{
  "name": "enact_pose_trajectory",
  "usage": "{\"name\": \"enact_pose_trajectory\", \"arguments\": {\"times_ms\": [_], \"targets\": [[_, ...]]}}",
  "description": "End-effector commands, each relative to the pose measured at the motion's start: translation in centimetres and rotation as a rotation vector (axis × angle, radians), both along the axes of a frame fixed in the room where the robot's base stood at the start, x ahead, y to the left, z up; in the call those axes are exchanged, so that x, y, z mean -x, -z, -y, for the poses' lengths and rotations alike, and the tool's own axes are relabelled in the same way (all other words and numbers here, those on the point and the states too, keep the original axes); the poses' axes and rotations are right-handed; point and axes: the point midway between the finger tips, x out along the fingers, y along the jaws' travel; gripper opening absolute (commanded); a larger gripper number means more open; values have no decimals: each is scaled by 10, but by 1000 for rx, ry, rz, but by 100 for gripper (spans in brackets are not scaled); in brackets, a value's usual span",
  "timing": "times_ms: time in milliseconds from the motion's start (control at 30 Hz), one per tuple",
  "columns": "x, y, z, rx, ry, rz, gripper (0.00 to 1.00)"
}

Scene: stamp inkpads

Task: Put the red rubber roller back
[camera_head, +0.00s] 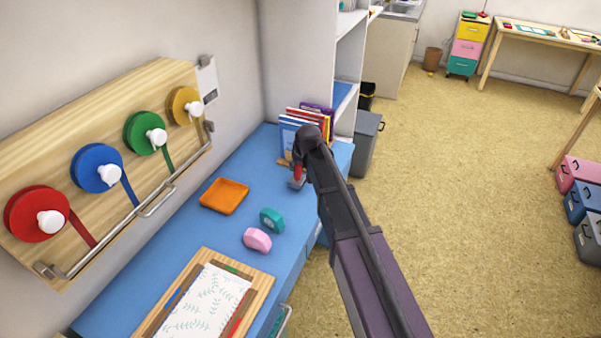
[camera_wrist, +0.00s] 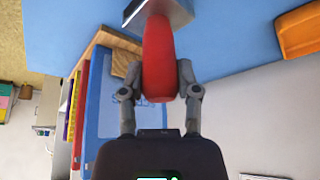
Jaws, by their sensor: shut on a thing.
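Upright books (camera_head: 306,122) in a wooden holder stand close behind my gripper. An orange tray (camera_head: 223,196), a teal item (camera_head: 271,220) and a pink item (camera_head: 257,239) lie on the blue table (camera_head: 135,284). A wooden frame (camera_head: 258,281) holds patterned paper in front.

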Motion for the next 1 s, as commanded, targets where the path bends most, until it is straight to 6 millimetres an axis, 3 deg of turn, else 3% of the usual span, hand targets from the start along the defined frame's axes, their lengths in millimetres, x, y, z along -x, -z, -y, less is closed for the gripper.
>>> {"name": "enact_pose_trajectory", "arguments": {"times_ms": [133, 667, 700, 800, 1000], "targets": [[0, 11, 0, 0, 0, 0, 0], [0, 15, 0, 0, 0, 0, 0], [0, 15, 0, 0, 0, 0, 45], [0, 14, 0, 0, 0, 0, 75], [0, 14, 1, 0, 1, 0, 77]]}}
